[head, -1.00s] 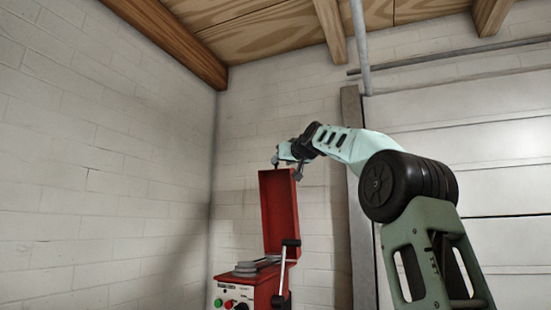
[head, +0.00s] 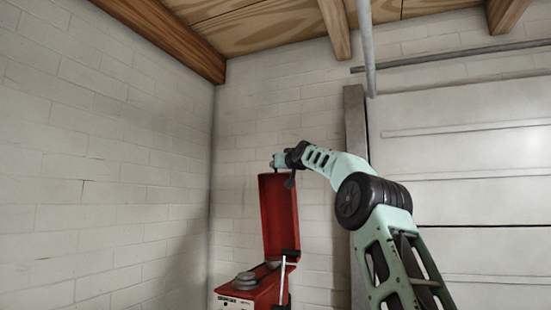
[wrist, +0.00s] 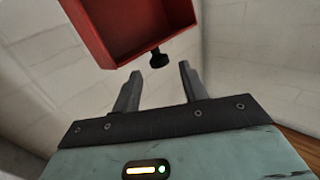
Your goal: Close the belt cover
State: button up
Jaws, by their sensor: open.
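The red belt cover (head: 279,217) stands upright, open, on the back of the red machine (head: 262,291) in the head view. Its hollow red inside (wrist: 140,25) fills the top of the wrist view. A black knob (wrist: 159,58) at the cover's edge shows just beyond my fingertips, between their lines. My gripper (wrist: 160,68) is open with nothing between its fingers. In the head view my gripper (head: 279,161) is at the cover's top edge; its fingers are hard to make out and I cannot tell whether they touch.
Grey stepped pulleys (head: 246,280) sit on the machine in front of the cover. A lever (head: 285,270) stands at its right. White block walls (head: 110,190) meet behind in a corner. A panelled door (head: 470,200) is at the right.

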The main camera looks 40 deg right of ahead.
aim_at(277, 173)
jog(key=p+x, duration=0.3)
jog(key=shift+w+d+r, duration=0.1)
jog(key=shift+w+r, duration=0.15)
jog(key=shift+w+d+f+p, duration=0.1)
jog(key=shift+w+d+p, duration=0.05)
jog(key=shift+w+p, duration=0.2)
jog(key=shift+w+d+f+p, duration=0.15)
jog(key=shift+w+d+p, duration=0.1)
jog(key=shift+w, duration=0.15)
grip_shut()
